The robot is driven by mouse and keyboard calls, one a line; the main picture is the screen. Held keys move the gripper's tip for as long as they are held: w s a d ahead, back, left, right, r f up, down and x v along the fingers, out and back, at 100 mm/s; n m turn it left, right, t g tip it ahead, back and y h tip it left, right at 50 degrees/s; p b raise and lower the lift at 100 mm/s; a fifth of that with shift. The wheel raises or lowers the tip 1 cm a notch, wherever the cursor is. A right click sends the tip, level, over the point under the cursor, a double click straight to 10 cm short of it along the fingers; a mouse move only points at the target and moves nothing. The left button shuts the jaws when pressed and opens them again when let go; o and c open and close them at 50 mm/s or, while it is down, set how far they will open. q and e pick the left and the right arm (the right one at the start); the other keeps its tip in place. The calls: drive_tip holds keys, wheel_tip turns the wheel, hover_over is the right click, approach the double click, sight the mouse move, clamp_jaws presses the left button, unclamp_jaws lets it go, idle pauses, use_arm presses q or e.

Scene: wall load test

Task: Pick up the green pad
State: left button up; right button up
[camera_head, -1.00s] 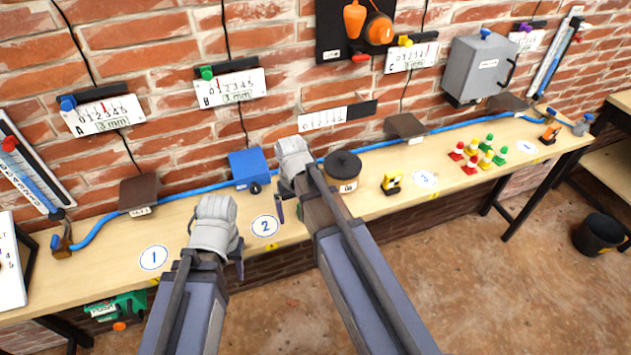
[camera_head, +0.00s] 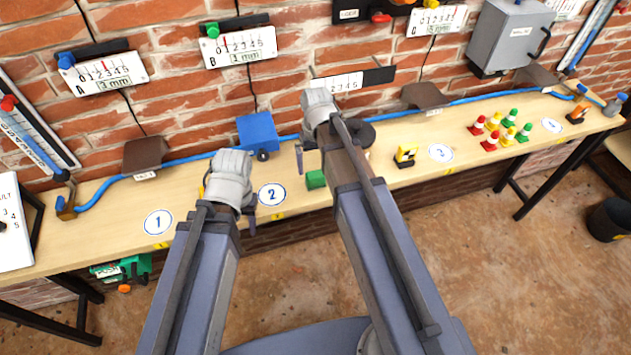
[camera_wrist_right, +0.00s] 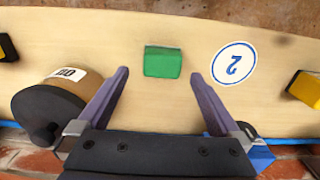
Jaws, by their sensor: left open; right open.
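The green pad (camera_head: 316,179) is a small green block lying on the wooden bench, to the right of the circle marked 2. In the right wrist view the green pad (camera_wrist_right: 163,62) lies between and just beyond the two open fingers of my right gripper (camera_wrist_right: 163,85), apart from both. In the head view my right gripper (camera_head: 305,158) is above the bench close to the pad, its fingers partly hidden by its own wrist. My left gripper (camera_head: 247,212) is over the front of the bench between circles 1 and 2, partly hidden by its wrist.
A round dark-lidded container (camera_wrist_right: 50,105) stands beside my right gripper. A blue box (camera_head: 257,133) is at the wall behind circle 2. A yellow-black block (camera_head: 405,157) and several small coloured cones (camera_head: 493,133) are further right. The blue hose (camera_head: 190,162) runs along the back.

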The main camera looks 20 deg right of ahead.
sight(316, 174)
drive_tip(key=shift+s+a+f+b, duration=0.1)
drive_tip(key=shift+f+b, duration=1.25)
drive_tip(key=shift+a+f+b, duration=0.1)
drive_tip(key=shift+f+b, duration=1.2)
drive_tip(key=shift+r, duration=0.1)
drive_tip(key=c, duration=1.4)
wheel_tip(316, 174, up, 10)
drive_tip(key=p, duration=1)
